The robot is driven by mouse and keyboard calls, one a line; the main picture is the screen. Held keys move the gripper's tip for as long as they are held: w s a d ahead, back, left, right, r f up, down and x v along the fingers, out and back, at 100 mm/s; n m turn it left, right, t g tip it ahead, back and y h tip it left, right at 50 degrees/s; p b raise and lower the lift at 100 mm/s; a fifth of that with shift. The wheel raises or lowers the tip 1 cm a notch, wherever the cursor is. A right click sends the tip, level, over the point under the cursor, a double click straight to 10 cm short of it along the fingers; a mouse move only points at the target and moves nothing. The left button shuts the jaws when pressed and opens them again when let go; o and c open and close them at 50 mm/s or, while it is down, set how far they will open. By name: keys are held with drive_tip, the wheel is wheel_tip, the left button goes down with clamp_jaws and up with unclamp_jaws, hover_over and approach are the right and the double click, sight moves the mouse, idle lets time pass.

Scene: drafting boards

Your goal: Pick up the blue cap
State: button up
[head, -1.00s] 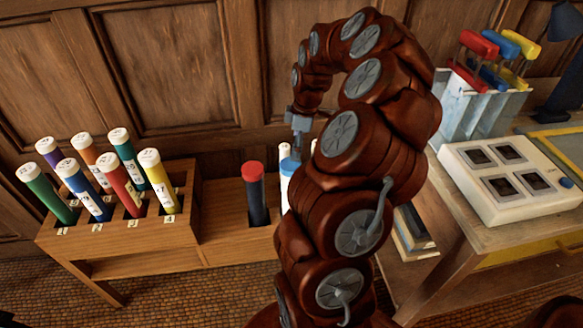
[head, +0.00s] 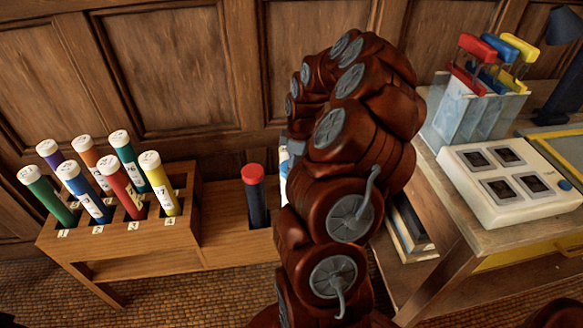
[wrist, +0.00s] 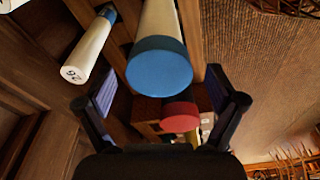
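The blue cap (wrist: 160,65) sits on the end of a white tube (wrist: 158,20) in the wrist view, at the upper middle. My gripper (wrist: 162,93) is open, with one dark finger on each side of the picture. The cap appears between and beyond the fingertips, and I see no finger touching it. In the head view my arm hides most of the cap and my gripper.
A dark tube with a red cap (head: 253,173) stands close by in the wooden rack (head: 225,240); its red cap also shows in the wrist view (wrist: 180,116). Several numbered coloured tubes stand at left. A white box with four dark panels (head: 512,180) sits at right.

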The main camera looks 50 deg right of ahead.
drive_tip(key=c, duration=0.7)
drive_tip(key=shift+r, duration=0.1)
